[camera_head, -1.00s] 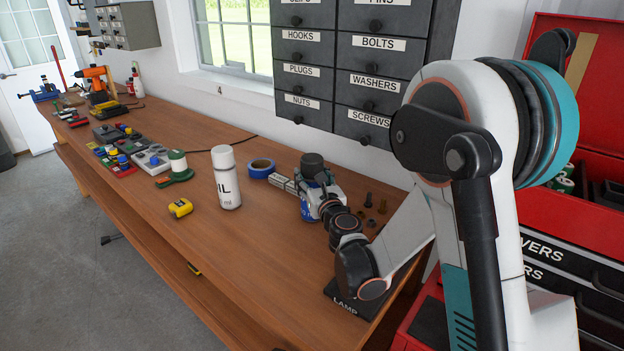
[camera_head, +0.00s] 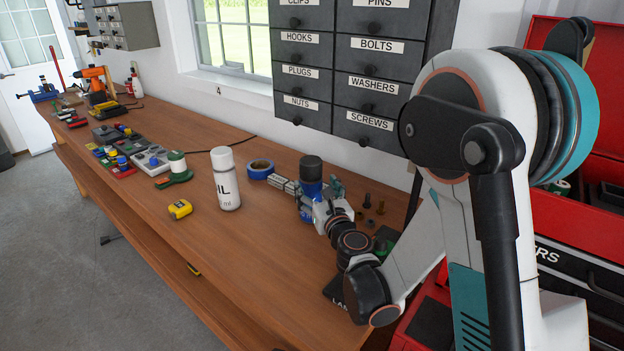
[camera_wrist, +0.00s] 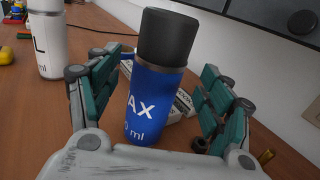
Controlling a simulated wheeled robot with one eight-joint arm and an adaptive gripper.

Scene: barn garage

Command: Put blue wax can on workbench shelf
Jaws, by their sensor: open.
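The blue wax can (camera_head: 311,180) with a dark cap stands upright on the workbench (camera_head: 235,275), below the labelled drawers. In the wrist view the blue can (camera_wrist: 153,95) shows "AX" and "ml" in white letters. My gripper (camera_head: 318,200) is open around it, with one teal-padded finger on each side of the can. In the wrist view my gripper (camera_wrist: 155,110) shows a visible gap between the right finger and the can. The left finger is close to the can, and I cannot tell whether it touches.
A white oil can (camera_head: 225,180) stands left of the blue can. Blue tape (camera_head: 260,169) and a boxed item (camera_head: 284,186) lie close by. Small bolts (camera_head: 368,201) stand to the right. A yellow tape measure (camera_head: 180,209) lies near bare bench. Grey drawers (camera_head: 300,77) hang behind.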

